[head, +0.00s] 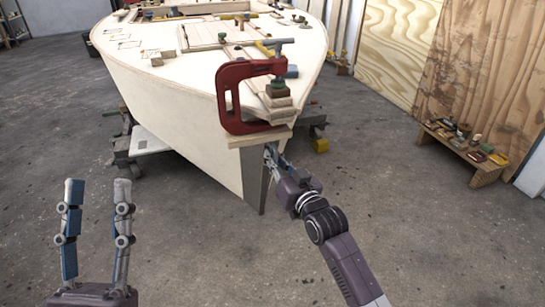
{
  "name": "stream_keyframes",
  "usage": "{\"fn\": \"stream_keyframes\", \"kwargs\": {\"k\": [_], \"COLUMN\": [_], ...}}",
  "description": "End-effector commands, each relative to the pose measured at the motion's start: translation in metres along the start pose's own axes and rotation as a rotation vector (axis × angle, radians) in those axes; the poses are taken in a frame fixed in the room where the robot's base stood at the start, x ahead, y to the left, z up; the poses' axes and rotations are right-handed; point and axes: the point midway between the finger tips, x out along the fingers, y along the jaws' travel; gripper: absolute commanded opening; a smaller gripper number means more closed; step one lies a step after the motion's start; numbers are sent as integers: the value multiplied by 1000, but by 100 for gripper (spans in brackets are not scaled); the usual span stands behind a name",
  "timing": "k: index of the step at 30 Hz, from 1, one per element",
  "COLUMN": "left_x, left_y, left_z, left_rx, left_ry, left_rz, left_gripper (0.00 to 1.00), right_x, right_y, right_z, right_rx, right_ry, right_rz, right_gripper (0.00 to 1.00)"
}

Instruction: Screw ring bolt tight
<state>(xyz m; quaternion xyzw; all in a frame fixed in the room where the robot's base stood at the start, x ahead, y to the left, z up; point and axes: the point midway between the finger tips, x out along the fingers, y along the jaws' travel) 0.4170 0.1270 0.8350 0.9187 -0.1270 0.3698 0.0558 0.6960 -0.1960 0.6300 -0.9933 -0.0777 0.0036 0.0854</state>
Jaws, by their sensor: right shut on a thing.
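The plywood hull (165,95) stands with its bow towards me. A dark stem piece (255,190) runs down its front edge. My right gripper (270,153) is at the upper part of this stem, just under a light wooden block (258,137). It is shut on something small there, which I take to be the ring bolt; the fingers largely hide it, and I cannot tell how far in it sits. My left gripper (97,183) is open and empty, fingers pointing up, over the floor at the lower left, well apart from the hull.
A red clamp (229,95) grips the bow tip just above my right gripper, with stacked blocks (279,97) beside it. Tools lie on the deck. A low wooden bench (473,165) with small items stands at the right by plywood sheets (480,70). The concrete floor in front is clear.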

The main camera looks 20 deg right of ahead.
Motion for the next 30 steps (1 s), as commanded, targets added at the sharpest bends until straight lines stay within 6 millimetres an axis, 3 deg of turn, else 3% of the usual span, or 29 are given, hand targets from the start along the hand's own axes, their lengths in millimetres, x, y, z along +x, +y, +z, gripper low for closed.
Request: {"fn": "stream_keyframes", "kwargs": {"k": [2, 3, 6, 17, 23, 30], "left_x": [0, 0, 0, 0, 0, 0], "left_y": [0, 0, 0, 0, 0, 0], "left_z": [0, 0, 0, 0, 0, 0], "left_rx": [0, 0, 0, -1, -1, 0], "left_ry": [1, 1, 1, 2, 2, 2], "left_rz": [0, 0, 0, 1, 1, 0], "left_gripper": [40, 40, 40, 40, 40, 40], "right_x": [0, 0, 0, -3, -30, -78], "right_y": [3, 3, 3, 1, 1, 2], "right_z": [-1, -1, -1, 0, 1, 1], "right_rx": [-1, -1, -1, -1, -1, -1], "right_ry": [2, 2, 2, 1, -1, -2], "right_rz": [5, 5, 4, 2, 2, 3], "right_gripper": [0, 14, 25, 26, 26, 26]}}
